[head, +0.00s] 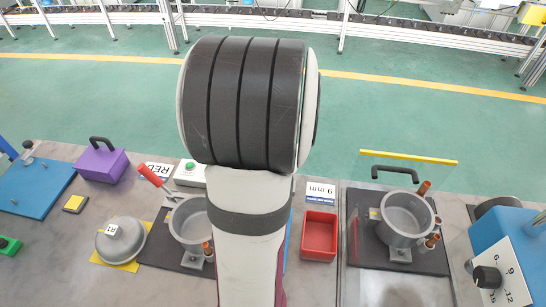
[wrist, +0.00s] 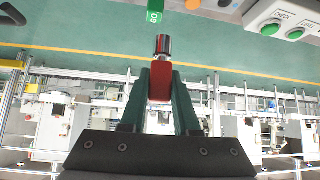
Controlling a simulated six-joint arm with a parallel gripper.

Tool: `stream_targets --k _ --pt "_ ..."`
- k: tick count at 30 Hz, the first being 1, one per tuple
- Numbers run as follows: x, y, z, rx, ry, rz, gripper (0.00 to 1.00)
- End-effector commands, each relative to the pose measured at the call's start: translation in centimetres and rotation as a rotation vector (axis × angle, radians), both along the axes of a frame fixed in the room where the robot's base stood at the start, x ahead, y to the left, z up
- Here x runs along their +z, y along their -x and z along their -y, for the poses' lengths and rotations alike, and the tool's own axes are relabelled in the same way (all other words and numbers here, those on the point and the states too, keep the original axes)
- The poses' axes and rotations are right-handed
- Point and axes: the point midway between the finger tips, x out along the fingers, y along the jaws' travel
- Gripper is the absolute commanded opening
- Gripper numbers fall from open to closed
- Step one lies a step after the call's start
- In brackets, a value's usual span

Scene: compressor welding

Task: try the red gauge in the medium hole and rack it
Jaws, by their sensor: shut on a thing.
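In the wrist view, my gripper (wrist: 165,75) is shut on the red gauge (wrist: 160,84). The gauge's red body sits between the two dark green fingers, and its dark and silver metal end (wrist: 163,46) sticks out beyond the fingertips. Nothing touches that end that I can make out. In the head view my arm covers the middle of the bench, and the gripper and gauge are hidden. I cannot make out the medium hole or the gauge rack in either view.
A red tray (head: 319,222) lies right of my arm. Metal pots (head: 404,218) with copper stubs stand on both sides; the left one (head: 187,222) is partly hidden. A blue box with a dial (head: 500,262) is at right. The wrist view shows a green GO block (wrist: 154,17) and a button box (wrist: 288,20).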

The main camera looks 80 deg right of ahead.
Motion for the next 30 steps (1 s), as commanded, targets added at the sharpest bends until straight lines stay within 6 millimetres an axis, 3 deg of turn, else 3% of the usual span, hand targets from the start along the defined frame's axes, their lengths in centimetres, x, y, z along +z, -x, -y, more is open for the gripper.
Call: stream_targets --k 8,18,20,24,30 --pt "2.4 -1.9 1.3 0.187 0.004 -0.002 0.0" --pt "4.7 -5.6 0.9 0.47 0.003 -0.002 0.0" --pt "5.3 -7.1 0.0 0.589 0.002 -0.002 0.0" --pt "5.5 -10.0 -3.7 0.877 -0.002 0.0 0.0" --pt "4.1 -11.1 -10.7 1.237 -0.003 0.001 0.0"
